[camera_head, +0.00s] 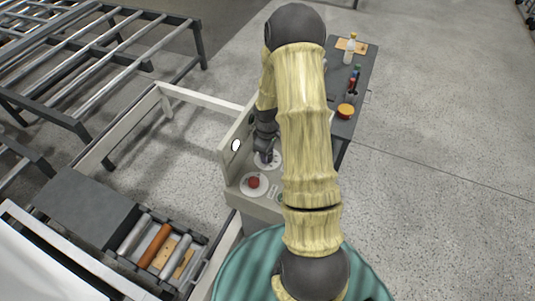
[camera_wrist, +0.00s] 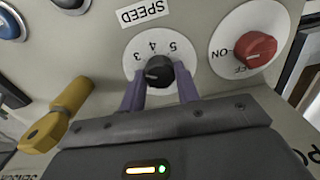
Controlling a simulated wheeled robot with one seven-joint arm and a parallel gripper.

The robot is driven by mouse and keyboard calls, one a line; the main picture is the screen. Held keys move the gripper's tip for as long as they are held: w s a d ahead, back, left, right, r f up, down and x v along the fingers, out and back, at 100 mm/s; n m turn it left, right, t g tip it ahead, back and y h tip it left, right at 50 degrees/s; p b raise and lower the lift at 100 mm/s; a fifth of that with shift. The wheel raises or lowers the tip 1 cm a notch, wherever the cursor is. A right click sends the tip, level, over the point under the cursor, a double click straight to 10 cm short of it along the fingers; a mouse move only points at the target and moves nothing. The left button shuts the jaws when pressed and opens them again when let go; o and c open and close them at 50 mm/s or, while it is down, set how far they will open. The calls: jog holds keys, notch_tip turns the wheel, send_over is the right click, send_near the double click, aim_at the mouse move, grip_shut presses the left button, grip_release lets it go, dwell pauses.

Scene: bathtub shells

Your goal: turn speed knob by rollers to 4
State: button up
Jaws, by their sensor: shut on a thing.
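The black speed knob (camera_wrist: 159,71) sits on a round white dial (camera_wrist: 133,58) marked 3, 4 and 5, by a "SPEED" label (camera_wrist: 144,13). My gripper (camera_wrist: 160,88) has its two purple fingers on either side of the knob, shut on it. The number the knob points at is too small to tell. In the head view my gripper (camera_head: 266,154) is down at the speed dial (camera_head: 277,161) on the control panel, and the knob is hidden there.
A red knob (camera_wrist: 255,49) on its own white dial is right beside the speed dial. A yellow lever (camera_wrist: 58,115) stands left of my fingers. Roller conveyor frames (camera_head: 95,50) stand at upper left. A side table (camera_head: 350,100) holds bottles.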

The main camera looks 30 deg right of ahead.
jog(key=m+b, duration=0.1)
jog(key=m, duration=0.5)
jog(key=shift+w+b, duration=0.1)
jog(key=shift+b, duration=0.25)
jog(key=m+b, duration=0.1)
jog(key=m, duration=0.5)
jog(key=shift+d, duration=0.1)
jog(key=o, duration=1)
jog(key=shift+r, duration=0.1)
notch_tip(320, 180, up, 17)
jog(key=shift+r+b, duration=0.15)
jog(key=shift+b, duration=0.9)
